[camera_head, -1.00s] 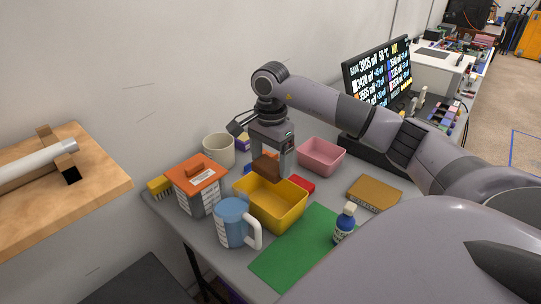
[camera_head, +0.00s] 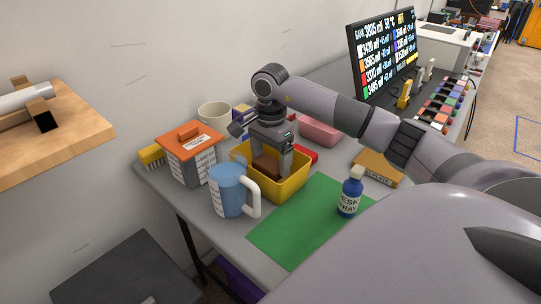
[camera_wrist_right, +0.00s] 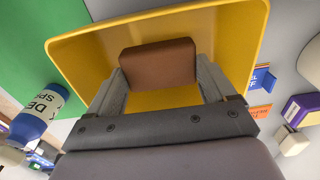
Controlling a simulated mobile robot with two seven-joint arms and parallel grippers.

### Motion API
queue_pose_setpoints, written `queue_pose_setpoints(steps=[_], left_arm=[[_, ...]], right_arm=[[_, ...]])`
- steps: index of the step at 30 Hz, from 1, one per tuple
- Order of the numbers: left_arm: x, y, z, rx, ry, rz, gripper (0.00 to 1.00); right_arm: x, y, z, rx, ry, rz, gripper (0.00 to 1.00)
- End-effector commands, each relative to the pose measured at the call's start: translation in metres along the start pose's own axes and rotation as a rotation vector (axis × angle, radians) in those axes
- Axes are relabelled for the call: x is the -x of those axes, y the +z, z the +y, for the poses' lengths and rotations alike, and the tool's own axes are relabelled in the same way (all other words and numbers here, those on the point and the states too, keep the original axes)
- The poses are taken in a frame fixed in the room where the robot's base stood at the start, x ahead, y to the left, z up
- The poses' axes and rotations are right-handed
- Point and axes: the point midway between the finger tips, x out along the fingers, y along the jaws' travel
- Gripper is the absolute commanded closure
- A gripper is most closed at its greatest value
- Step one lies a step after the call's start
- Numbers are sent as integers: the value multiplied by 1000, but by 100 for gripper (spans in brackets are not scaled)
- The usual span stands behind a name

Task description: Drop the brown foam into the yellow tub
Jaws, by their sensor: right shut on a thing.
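The yellow tub (camera_head: 290,188) stands on the grey table, behind the green mat and beside the blue mug. My right gripper (camera_head: 270,163) points down into the tub. It is shut on the brown foam (camera_head: 264,166), a block held between its two fingers. In the right wrist view the brown foam (camera_wrist_right: 158,62) sits between the fingertips, with the yellow tub (camera_wrist_right: 90,62) walls around it. I cannot tell whether the foam touches the tub floor. My left gripper is not in view.
The blue mug (camera_head: 227,190) is close in front of the tub. An orange-lidded box (camera_head: 187,160) is at left, a cream mug (camera_head: 212,115) and pink bin (camera_head: 320,131) behind. A spray bottle (camera_head: 350,196) stands on the green mat (camera_head: 290,235), otherwise clear.

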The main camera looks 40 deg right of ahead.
Motion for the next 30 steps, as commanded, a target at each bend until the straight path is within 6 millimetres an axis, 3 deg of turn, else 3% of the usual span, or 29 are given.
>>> queue_pose_setpoints(steps=[10,11,12,22,30], left_arm=[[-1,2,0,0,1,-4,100],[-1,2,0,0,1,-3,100],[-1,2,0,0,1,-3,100],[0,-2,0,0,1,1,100],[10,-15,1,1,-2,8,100]], right_arm=[[-2,0,0,0,-1,0,67],[-2,0,0,0,-1,0,13],[-2,0,0,0,-1,0,0],[1,0,0,0,-1,0,0],[23,0,0,0,-1,1,0]])
